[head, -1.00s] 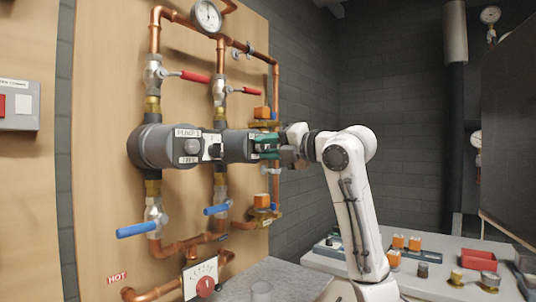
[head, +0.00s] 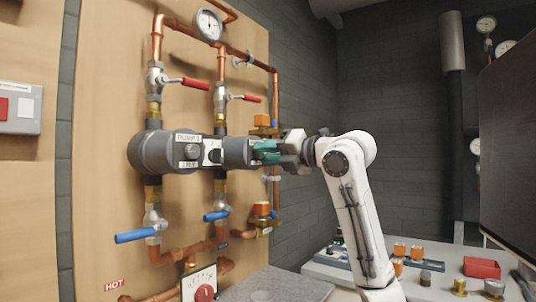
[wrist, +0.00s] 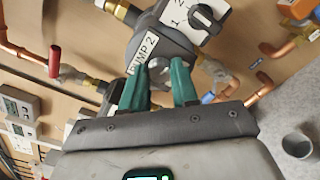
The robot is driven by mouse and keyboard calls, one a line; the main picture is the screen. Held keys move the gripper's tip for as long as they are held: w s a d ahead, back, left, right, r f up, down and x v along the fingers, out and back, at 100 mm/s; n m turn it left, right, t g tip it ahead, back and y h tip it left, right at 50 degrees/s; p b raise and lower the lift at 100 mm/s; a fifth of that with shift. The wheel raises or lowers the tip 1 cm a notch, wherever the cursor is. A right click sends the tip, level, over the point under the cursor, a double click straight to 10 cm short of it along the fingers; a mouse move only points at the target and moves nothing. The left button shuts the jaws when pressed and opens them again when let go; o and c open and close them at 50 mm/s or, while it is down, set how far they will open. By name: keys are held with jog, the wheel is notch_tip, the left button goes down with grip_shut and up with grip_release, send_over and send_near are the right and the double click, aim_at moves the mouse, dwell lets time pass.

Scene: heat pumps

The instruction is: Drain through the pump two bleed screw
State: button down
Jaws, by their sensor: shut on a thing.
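Pump two is the right-hand grey pump (head: 236,152) on the board in the head view. In the wrist view its grey body (wrist: 165,48) carries a "PUMP 2" label and a black selector knob. My gripper (head: 266,151) points left at the pump's front face. Its teal fingers also show in the wrist view (wrist: 158,86), one on each side of the silver bleed screw (wrist: 157,70). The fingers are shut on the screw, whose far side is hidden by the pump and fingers. No water is visible at the screw.
Pump one (head: 160,152) is left of pump two. Red-handled valves (head: 195,84) are above and blue-handled valves (head: 135,236) below. A grey cup (wrist: 297,144) stands on the grey bench (head: 290,285).

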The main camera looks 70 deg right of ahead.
jog(key=c, duration=0.8)
grip_release()
jog(key=shift+f, duration=0.1)
jog(key=shift+c, duration=0.2)
jog(key=shift+s, duration=0.1)
jog(key=v, duration=1)
jog(key=shift+s, duration=0.25)
jog(key=shift+a, duration=0.15)
